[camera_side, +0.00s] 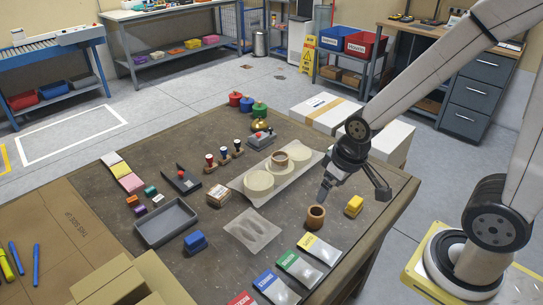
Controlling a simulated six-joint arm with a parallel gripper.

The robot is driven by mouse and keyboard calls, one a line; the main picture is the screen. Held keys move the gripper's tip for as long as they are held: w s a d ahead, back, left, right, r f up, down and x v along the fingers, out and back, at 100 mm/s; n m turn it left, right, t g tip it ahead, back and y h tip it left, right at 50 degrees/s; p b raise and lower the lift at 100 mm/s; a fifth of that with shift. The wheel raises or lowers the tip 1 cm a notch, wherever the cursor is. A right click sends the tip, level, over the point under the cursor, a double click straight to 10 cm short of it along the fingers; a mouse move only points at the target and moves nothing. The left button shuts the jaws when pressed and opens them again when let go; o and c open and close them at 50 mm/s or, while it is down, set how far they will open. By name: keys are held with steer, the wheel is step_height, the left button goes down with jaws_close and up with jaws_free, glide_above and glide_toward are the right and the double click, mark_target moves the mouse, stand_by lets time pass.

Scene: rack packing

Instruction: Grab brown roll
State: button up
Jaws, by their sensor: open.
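A brown roll (316,217) stands on the dark work table (215,205), near its right side. I cannot tell whether the left finger touches the roll.
The pale tray (242,186) with cream rolls (258,184) is behind. White boxes (390,143) stand beyond the table's far right edge.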

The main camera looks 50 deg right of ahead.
steer(key=n+g, duration=0.2)
steer(key=n, duration=1.4)
glide_above(316, 211)
steer(key=f, duration=1.3)
steer(key=shift+s+a+f, duration=0.15)
steer(key=shift+s+a, duration=0.05)
steer(key=shift+a, duration=0.1)
steer(key=shift+w+d+f+n+g, duration=0.15)
steer(key=shift+d+f+n+g, duration=0.15)
steer(key=shift+f+n, duration=0.55)
steer(key=shift+r, duration=0.15)
steer(key=shift+f, duration=1.3)
